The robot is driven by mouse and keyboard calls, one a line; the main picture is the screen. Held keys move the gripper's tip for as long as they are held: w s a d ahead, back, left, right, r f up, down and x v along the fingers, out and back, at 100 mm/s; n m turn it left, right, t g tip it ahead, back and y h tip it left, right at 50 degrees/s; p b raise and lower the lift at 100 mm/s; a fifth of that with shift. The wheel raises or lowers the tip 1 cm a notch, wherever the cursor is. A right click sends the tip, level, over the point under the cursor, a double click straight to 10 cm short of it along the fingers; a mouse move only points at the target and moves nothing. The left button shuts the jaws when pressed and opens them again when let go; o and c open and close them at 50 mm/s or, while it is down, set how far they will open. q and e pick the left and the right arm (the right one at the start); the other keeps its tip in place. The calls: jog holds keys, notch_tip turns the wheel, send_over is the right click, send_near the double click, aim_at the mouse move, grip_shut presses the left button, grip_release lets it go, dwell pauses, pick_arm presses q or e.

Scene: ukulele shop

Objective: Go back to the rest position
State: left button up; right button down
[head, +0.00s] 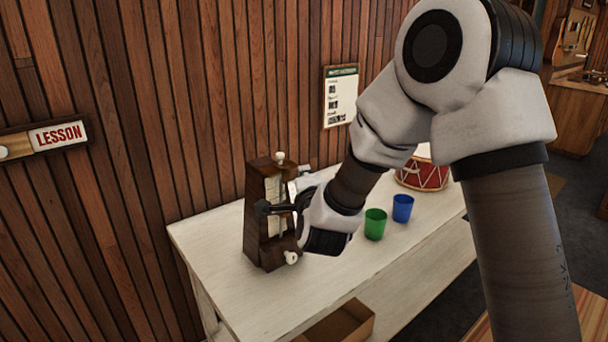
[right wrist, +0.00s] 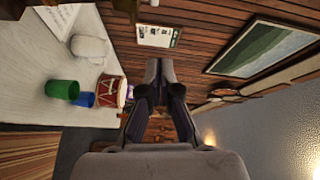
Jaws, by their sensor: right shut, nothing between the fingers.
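My right gripper (head: 263,208) reaches in from the right in the head view, its dark fingertips in front of the brown wooden metronome (head: 256,240). I cannot tell whether they touch it. The metronome stands upright on the white table, with a pale knob on top and another low on its side. In the right wrist view the gripper's fingers (right wrist: 158,72) are together with nothing between them. My right arm covers the right middle of the head view. My left gripper is in neither view.
On the white table (head: 255,305) stand a green cup (head: 375,224), a blue cup (head: 402,208) and a red drum (head: 422,175). A wooden wall with a LESSON sign (head: 58,135) and a poster (head: 341,96) is behind. An open brown box (head: 345,322) sits below the tabletop.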

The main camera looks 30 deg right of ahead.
jog(key=shift+w+a+f, duration=0.15)
jog(key=shift+w, duration=0.05)
